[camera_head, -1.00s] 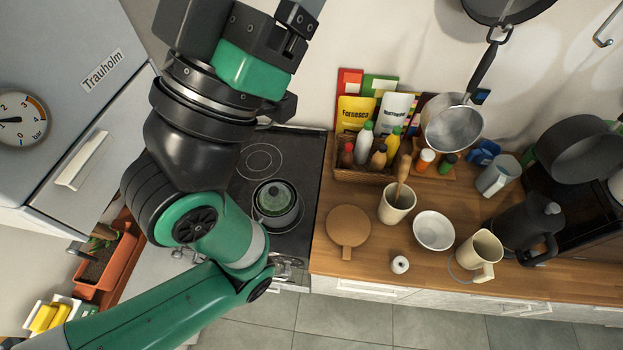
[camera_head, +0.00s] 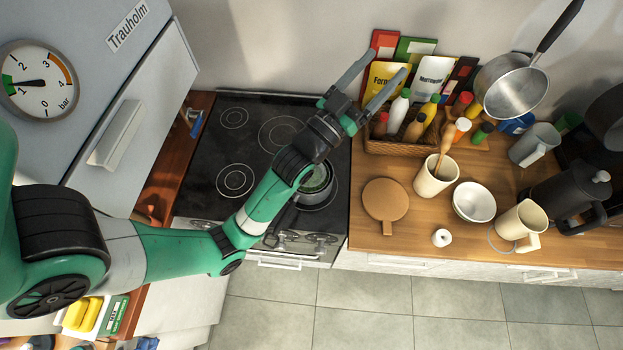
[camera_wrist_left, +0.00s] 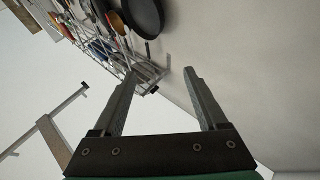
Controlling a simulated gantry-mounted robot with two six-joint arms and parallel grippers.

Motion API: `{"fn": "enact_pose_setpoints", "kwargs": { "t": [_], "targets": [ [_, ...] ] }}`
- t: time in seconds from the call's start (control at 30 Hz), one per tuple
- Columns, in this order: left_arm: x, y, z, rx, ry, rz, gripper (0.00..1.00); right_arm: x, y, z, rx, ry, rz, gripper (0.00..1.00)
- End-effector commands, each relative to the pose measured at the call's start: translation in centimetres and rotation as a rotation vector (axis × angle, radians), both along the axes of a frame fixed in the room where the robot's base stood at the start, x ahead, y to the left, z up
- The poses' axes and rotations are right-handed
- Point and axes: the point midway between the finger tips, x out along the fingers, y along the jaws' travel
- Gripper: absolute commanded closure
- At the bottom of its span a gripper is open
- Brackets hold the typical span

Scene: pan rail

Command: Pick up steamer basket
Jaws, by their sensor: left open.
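I cannot make out a steamer basket for certain in either view. A steel pan-like vessel with a long dark handle (camera_head: 517,92) hangs at the upper right, in front of another round metal piece (camera_head: 490,72). My left gripper (camera_head: 385,68) is open and empty, its two fingers pointing up and right near the wall, over the packets behind the stove's right side. It is well left of the hanging vessel. In the left wrist view the open fingers (camera_wrist_left: 162,75) have nothing between them. A wire rack (camera_wrist_left: 120,50) with utensils and a dark pan (camera_wrist_left: 143,17) shows beyond them.
A pot (camera_head: 318,180) on the black stove (camera_head: 205,165) is partly hidden by my arm. The counter holds a crate of bottles (camera_head: 395,148), a utensil crock (camera_head: 430,182), a white bowl (camera_head: 474,203), a jug (camera_head: 521,222), a round board (camera_head: 384,200) and a dark press (camera_head: 565,195).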

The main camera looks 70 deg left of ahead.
Motion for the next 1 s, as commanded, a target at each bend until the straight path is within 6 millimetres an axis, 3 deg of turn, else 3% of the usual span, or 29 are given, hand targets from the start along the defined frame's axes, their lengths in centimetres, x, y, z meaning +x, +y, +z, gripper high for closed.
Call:
{"fn": "enact_pose_setpoints", "kwargs": {
  "t": [0.03, 0.13, 0.2, 0.3, 0.4, 0.5, 0.67, 1.0],
  "targets": [
    [-0.8, 1.5, -5.1, -0.011, 0.055, 0.034, 0.24, 0.0, 0.0, -1.0, 0.000, 0.000, 0.000, 0.50],
    [-4.0, 4.1, -14.9, -0.034, 0.157, 0.096, 0.24, 0.0, 0.0, -2.3, 0.000, 0.000, 0.000, 0.50],
    [-7.5, 5.0, -22.3, -0.059, 0.237, 0.133, 0.24, 0.0, 0.0, -3.2, 0.000, 0.000, 0.000, 0.50],
    [-12.6, 4.8, -30.5, -0.099, 0.327, 0.162, 0.24, 0.0, 0.0, -4.1, 0.000, 0.000, 0.000, 0.50],
    [-16.1, 3.8, -34.7, -0.129, 0.376, 0.172, 0.24, 0.0, 0.0, -4.5, 0.000, 0.000, 0.000, 0.50],
    [-17.8, 3.1, -36.6, -0.144, 0.398, 0.173, 0.24, 0.0, 0.0, -4.6, 0.000, 0.000, 0.000, 0.50],
    [-18.1, 2.9, -36.9, -0.148, 0.401, 0.172, 0.24, 0.0, 0.0, -4.5, 0.000, 0.000, 0.000, 0.50],
    [-13.5, 5.4, -36.8, -0.146, 0.400, 0.171, 0.24, 0.0, 0.0, -4.7, 0.000, 0.000, 0.000, 0.50]
  ]
}}
